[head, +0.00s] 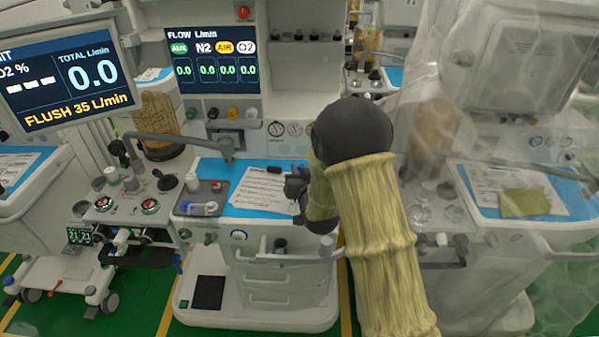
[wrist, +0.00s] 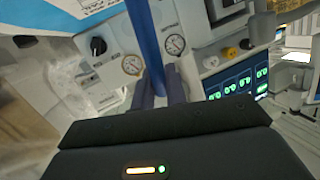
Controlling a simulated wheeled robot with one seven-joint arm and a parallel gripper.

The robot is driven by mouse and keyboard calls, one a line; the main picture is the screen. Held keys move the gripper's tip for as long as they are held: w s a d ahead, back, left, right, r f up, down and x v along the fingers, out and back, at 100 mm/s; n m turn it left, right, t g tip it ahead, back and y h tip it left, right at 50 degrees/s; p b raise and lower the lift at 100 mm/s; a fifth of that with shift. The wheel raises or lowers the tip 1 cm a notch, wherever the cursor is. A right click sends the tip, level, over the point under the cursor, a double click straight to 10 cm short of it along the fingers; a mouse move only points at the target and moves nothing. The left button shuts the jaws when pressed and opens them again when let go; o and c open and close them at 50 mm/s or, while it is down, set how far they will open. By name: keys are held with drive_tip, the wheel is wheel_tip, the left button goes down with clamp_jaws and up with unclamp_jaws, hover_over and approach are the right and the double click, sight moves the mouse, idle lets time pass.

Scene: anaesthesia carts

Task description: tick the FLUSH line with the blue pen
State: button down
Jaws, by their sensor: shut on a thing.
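My gripper (wrist: 160,88) is shut on the blue pen (wrist: 144,42), which runs up between the two dark fingers in the wrist view. In the head view my gripper (head: 297,186) is at the right edge of the printed sheet (head: 258,193), which lies on the blue top (head: 213,170) of the middle cart. The pen cannot be made out in the head view. A corner of the sheet (wrist: 95,5) shows at the top left of the wrist view. The FLUSH line is too small to read, and my arm covers part of the cart top.
A small black item (head: 274,170) lies on the sheet's far edge. A grey tray (head: 203,198) with small items stands left of the sheet. Cart gauges (wrist: 174,45) and a screen (wrist: 235,82) are near the pen. Clear plastic sheeting (head: 480,100) hangs at the right.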

drive_tip(key=shift+r+p, duration=1.2)
drive_tip(key=shift+r, duration=1.4)
drive_tip(key=shift+s+a+r, duration=0.1)
drive_tip(key=shift+r, duration=0.5)
drive_tip(key=shift+f, duration=0.1)
drive_tip(key=shift+f, duration=0.1)
